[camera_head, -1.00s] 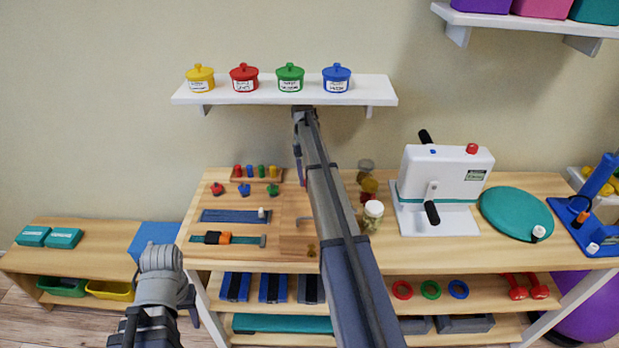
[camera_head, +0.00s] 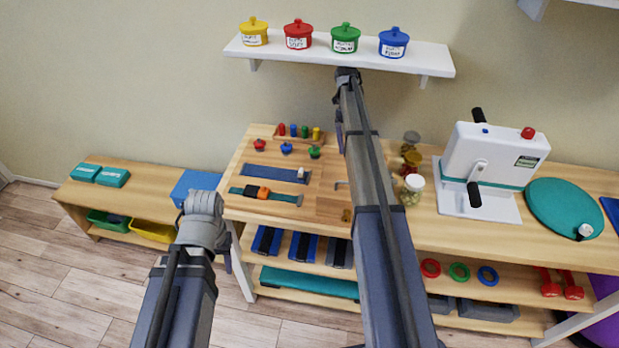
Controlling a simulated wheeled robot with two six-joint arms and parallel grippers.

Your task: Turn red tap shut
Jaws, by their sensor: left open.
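The red tap (camera_head: 259,145) is a small red handle at the back left of the wooden workbench (camera_head: 238,172). It stands left of a blue tap (camera_head: 286,148) and a green tap (camera_head: 314,152). How far it is turned is too small to tell. My left arm rises from the lower left, in front of the bench's left end. My left gripper (camera_head: 228,258) shows only as a dark part below and behind its arm joint, open, well apart from the red tap. My right arm reaches up the middle to the wall shelf, and its gripper is hidden behind it.
A rack of coloured pegs (camera_head: 299,133) stands behind the taps. Blue and green straps lie in front. Jars (camera_head: 412,188) and a white crank machine (camera_head: 491,165) stand to the right. A white shelf (camera_head: 432,62) with lidded pots hangs above. A low bench (camera_head: 100,197) is at left.

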